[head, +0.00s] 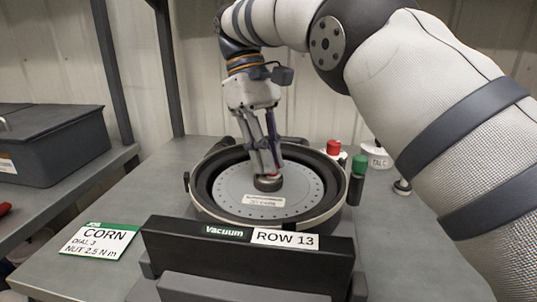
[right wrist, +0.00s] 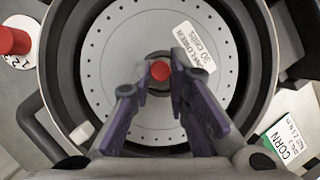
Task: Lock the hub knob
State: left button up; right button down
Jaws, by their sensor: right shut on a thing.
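The dark round hub knob (head: 267,184) sits at the centre of the pale grey seed disc (head: 238,190), inside the black round meter housing (head: 199,205). My right gripper (head: 266,172) points down from above, shut on the knob. In the right wrist view its purple-sided fingers (right wrist: 160,80) stand on either side of the hub, and a red round spot (right wrist: 160,70) shows between the tips. Whether the knob is locked cannot be told. The disc bears a white label (right wrist: 195,48) that seems to read sunflower. My left gripper is out of view.
A black block marked Vacuum, ROW 13 (head: 250,265) stands in front of the meter. A CORN card (head: 98,241) lies left on the grey bench. A red-capped container (head: 333,148), a green-topped bottle (head: 358,178) and a talc tub (head: 375,157) stand right. A dark bin (head: 55,145) is far left.

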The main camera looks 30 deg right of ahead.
jog(key=c, duration=1.5)
grip_release()
jog(key=shift+c, duration=0.2)
